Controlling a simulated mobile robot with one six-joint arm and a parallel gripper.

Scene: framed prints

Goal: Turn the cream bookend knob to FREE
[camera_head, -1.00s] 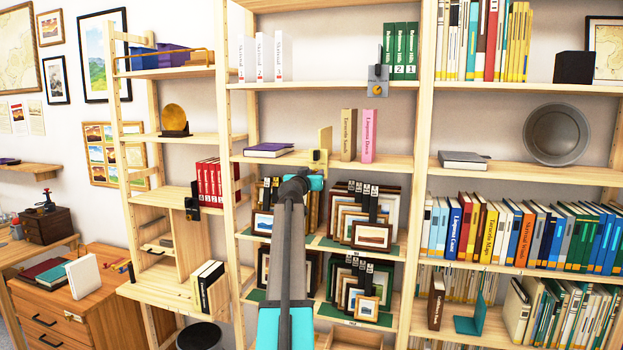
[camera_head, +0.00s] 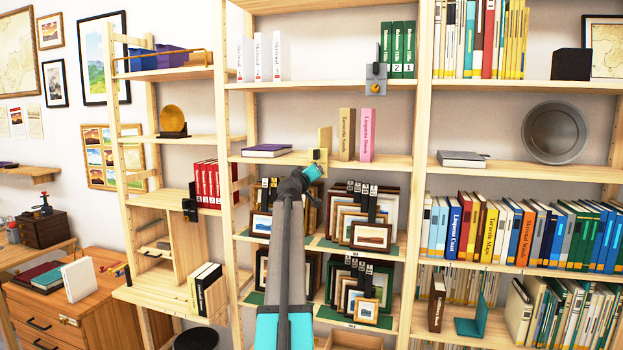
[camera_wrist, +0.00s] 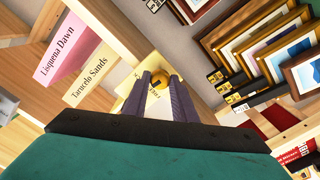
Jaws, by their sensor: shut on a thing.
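The cream bookend (camera_head: 325,140) stands on the middle shelf, left of two upright books, with its clamp plate over the shelf's front edge. Its small brass-yellow knob (camera_wrist: 155,79) shows in the wrist view between the fingertips. My gripper (camera_wrist: 160,82) is shut on this knob, one purple-grey finger on each side. A dark mark shows on the knob's face. In the head view my wrist (camera_head: 314,172) hides most of the contact.
The tan book (camera_head: 347,135) and pink book (camera_head: 367,135) stand right of the bookend. A purple book (camera_head: 267,151) lies to its left. Framed prints (camera_head: 371,236) fill the shelf below, close to my wrist. Another bookend (camera_head: 376,78) with an orange knob is on the shelf above.

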